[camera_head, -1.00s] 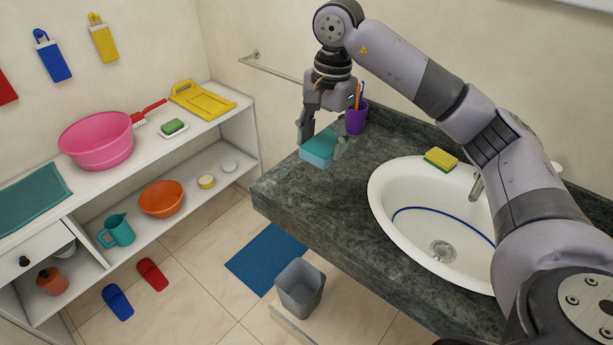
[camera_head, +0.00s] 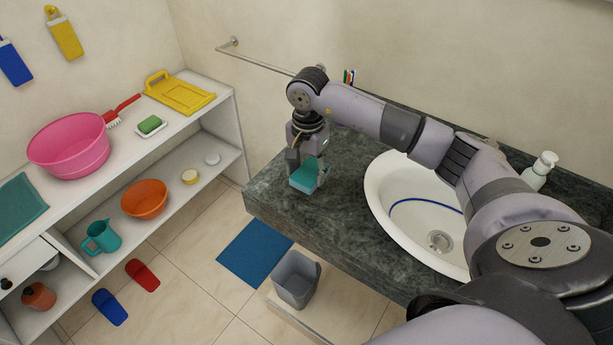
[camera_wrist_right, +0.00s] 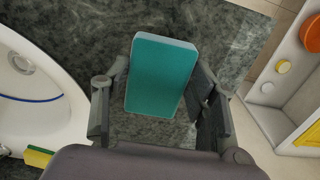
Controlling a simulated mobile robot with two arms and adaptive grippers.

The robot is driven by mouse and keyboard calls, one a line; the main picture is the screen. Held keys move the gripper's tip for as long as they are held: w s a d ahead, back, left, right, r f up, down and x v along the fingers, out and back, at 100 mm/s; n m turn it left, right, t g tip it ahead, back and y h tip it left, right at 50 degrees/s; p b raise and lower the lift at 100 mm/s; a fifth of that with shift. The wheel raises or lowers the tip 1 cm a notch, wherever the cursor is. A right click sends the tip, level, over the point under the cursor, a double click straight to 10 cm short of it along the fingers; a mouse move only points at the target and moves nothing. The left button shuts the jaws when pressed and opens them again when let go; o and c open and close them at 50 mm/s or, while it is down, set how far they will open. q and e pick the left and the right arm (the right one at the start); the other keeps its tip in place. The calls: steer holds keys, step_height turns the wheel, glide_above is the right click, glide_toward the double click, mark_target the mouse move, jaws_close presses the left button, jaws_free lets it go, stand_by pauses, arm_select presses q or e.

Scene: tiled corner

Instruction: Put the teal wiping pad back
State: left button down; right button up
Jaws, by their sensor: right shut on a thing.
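The teal wiping pad (camera_head: 304,178) is a thick block with a darker teal face and a paler side. My right gripper (camera_head: 308,172) is shut on it over the left end of the dark stone counter (camera_head: 285,200). In the right wrist view the pad (camera_wrist_right: 162,75) sits between the two fingers, with its broad teal face showing. Whether it touches the counter or hangs just above it, I cannot tell. My left gripper is out of view.
The white basin (camera_head: 388,178) and soap bottle (camera_head: 541,168) are right of the gripper. Pens (camera_head: 348,76) show behind my arm. A white shelf (camera_head: 212,115) at left holds a pink tub (camera_head: 70,148) and a teal mat (camera_head: 18,208). A grey bin (camera_head: 296,280) stands below the counter.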

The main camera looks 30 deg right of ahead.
mark_target(307, 174)
steer(key=shift+s+f, duration=0.2)
steer(key=shift+f, duration=0.4)
step_height(307, 174, down, 4)
steer(key=shift+w+f+p, duration=0.1)
steer(key=shift+w+p, duration=0.05)
steer(key=shift+p, duration=0.6)
steer(key=o, duration=1.1)
steer(key=shift+r, duration=0.2)
steer(key=shift+r+b, duration=0.3)
step_height(307, 174, up, 10)
steer(key=b, duration=0.4)
steer(key=shift+r, duration=0.65)
